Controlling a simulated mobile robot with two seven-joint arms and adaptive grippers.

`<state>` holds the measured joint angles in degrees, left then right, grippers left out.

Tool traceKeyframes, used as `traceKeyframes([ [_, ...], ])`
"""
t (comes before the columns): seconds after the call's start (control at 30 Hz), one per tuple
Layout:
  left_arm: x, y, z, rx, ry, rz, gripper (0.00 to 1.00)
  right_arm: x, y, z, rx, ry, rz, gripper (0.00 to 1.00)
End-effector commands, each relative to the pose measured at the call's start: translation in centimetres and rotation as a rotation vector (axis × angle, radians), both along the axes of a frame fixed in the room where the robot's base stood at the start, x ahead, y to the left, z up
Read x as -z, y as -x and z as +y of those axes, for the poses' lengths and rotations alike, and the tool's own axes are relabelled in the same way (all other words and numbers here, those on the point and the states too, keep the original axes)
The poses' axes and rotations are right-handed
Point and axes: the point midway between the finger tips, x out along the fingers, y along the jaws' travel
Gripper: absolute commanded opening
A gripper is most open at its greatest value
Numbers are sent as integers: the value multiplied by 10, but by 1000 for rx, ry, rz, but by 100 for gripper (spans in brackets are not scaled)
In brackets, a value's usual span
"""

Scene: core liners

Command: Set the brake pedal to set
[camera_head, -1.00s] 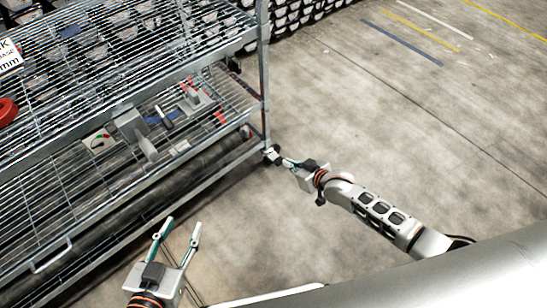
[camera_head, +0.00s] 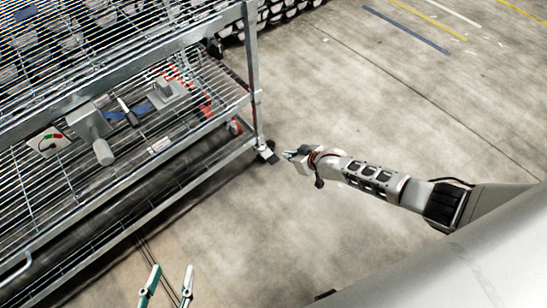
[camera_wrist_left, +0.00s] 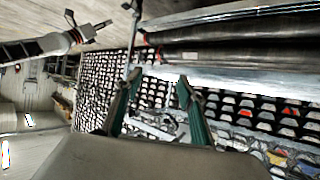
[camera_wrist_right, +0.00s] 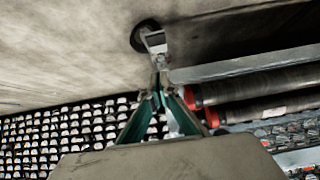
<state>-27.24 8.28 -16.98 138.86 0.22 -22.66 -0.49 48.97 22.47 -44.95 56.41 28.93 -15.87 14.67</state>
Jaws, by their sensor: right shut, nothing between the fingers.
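The caster (camera_head: 267,152) with its brake pedal is at the bottom corner of the wire rack in the head view. The right wrist view shows a dark wheel (camera_wrist_right: 146,35) and a pale metal piece (camera_wrist_right: 156,44), which looks like the pedal; its set or released position I cannot tell. My right gripper (camera_head: 287,154) is shut and empty, just right of the caster. In the right wrist view its tips (camera_wrist_right: 160,88) meet just below the pale piece; contact is unclear. My left gripper (camera_head: 172,270) is open and empty, low in front of the rack.
The wire rack (camera_head: 255,90) fills the left side, with grey devices and a control panel (camera_head: 47,142) on its shelf. Long dark rolls (camera_wrist_left: 240,50) lie on its lowest level. The concrete floor (camera_head: 400,110) to the right is clear.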

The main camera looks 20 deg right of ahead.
Motion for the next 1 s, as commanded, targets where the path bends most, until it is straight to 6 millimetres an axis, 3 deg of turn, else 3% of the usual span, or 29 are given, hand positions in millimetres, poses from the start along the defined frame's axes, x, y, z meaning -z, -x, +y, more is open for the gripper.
traceKeyframes([
  [0.23,1,0,-1,-1,5,2,40,3,-1,1,-1,0,2,0],
  [0.47,2,-1,-10,-10,54,2,40,31,-11,7,-1,0,14,0],
  [0.63,-1,-2,-21,-29,135,3,40,54,-28,14,-1,0,18,0],
  [0.93,5,11,-64,-141,466,79,40,84,-59,25,-1,1,14,0],
  [1.0,6,13,-70,-168,532,95,40,96,-58,25,-1,1,17,0],
])
